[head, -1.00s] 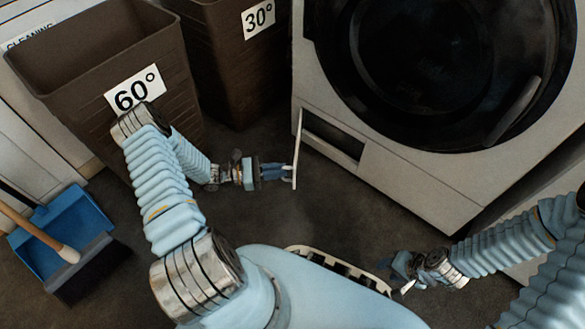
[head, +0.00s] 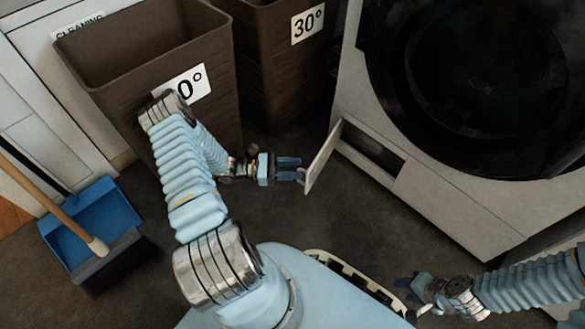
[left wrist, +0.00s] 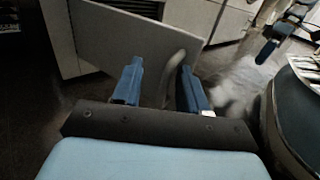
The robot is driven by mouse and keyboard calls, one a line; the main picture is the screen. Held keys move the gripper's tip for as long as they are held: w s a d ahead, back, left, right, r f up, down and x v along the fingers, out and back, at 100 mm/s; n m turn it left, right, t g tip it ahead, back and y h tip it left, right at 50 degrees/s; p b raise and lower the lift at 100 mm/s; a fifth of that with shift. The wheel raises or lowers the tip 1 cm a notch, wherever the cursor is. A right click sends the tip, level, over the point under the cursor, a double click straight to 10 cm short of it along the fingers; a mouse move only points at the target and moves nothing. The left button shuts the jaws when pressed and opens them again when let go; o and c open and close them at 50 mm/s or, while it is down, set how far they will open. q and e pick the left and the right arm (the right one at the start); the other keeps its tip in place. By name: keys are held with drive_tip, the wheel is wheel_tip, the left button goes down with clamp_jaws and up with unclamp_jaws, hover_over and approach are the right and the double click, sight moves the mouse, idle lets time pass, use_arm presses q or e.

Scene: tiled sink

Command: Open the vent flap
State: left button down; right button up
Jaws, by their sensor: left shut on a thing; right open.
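The pale vent flap (head: 322,160) at the washing machine's lower left is swung out on its left side, leaving a dark recess (head: 372,148) exposed. My left gripper (head: 301,169) is at the flap's outer edge, shut on its handle. In the left wrist view the flap (left wrist: 130,38) stands beyond the fingers, and a curved grey handle (left wrist: 176,68) lies between the fingers of the left gripper (left wrist: 161,75). The exact finger contact is hard to see. My right gripper (head: 408,297) is open and empty, low at the right, away from the flap.
The washing machine (head: 450,200) fills the upper right. Brown bins, one marked 30° (head: 280,75) and one with a partly covered label (head: 110,100), stand behind my left arm. A blue dustpan (head: 90,220) and broom (head: 110,262) are at left. Dark floor (head: 400,235) lies before the machine.

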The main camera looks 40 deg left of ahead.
use_arm(q)
drive_tip(key=shift+w+a+r, duration=0.1)
drive_tip(key=shift+w+a, duration=0.1)
drive_tip(key=shift+w, duration=0.45)
drive_tip(key=c, duration=1.1)
unclamp_jaws()
drive_tip(key=shift+r, duration=0.35)
drive_tip(key=shift+c, duration=0.3)
wheel_tip(320, 180, up, 3)
drive_tip(key=shift+r+p, duration=0.1)
drive_tip(key=shift+p, duration=0.6)
drive_tip(key=s+d+r+p, duration=0.1)
drive_tip(key=s+d+r, duration=0.2)
drive_tip(key=s+d+r+p, duration=0.1)
drive_tip(key=s+d+r, duration=0.2)
drive_tip(key=s, duration=0.1)
drive_tip(key=s+d+r+p, duration=0.2)
drive_tip(key=s+r, duration=0.1)
drive_tip(key=s, duration=0.1)
drive_tip(key=shift+s+d, duration=0.25)
drive_tip(key=shift+d, duration=0.15)
